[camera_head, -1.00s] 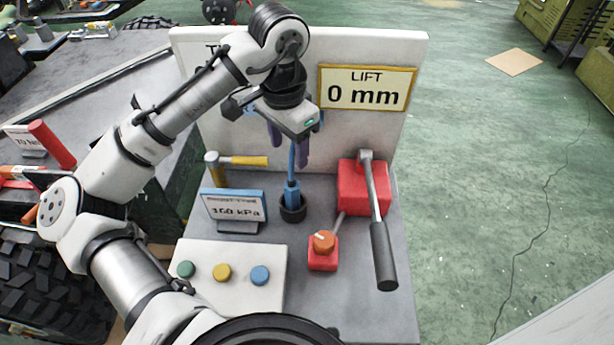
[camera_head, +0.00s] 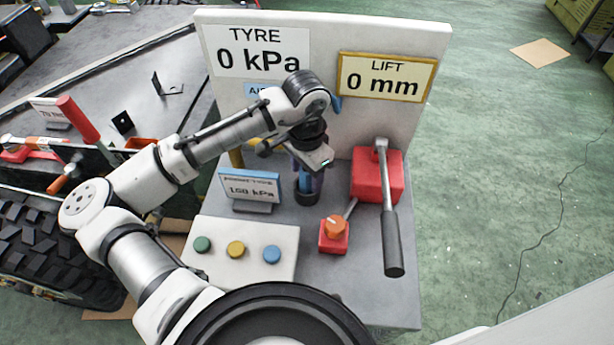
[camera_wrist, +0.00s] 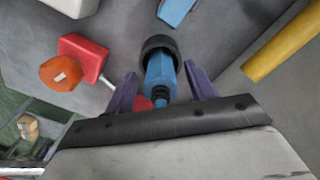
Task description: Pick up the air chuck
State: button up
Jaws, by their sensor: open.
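The air chuck (camera_head: 305,182) is a blue upright piece standing in a black round holder (camera_head: 306,197) on the grey bench. It also shows in the wrist view (camera_wrist: 160,77), with the black ring of the holder around its base. My gripper (camera_head: 307,180) is pointing down over the chuck. In the wrist view, its two purple fingers (camera_wrist: 160,90) are apart, one on each side of the blue body, with a visible gap on both sides. My arm and wrist hide the top of the chuck in the head view.
A red box with a long lever (camera_head: 394,235) and a red block with an orange knob (camera_head: 334,228) stand to the right. A small sign (camera_head: 249,187) and a button panel (camera_head: 240,244) stand left. A white display board (camera_head: 325,45) rises behind.

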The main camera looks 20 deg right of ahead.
jog(key=shift+f, duration=0.75)
jog(key=c, duration=1.1)
jog(key=shift+c, duration=0.2)
jog(key=shift+r, duration=0.2)
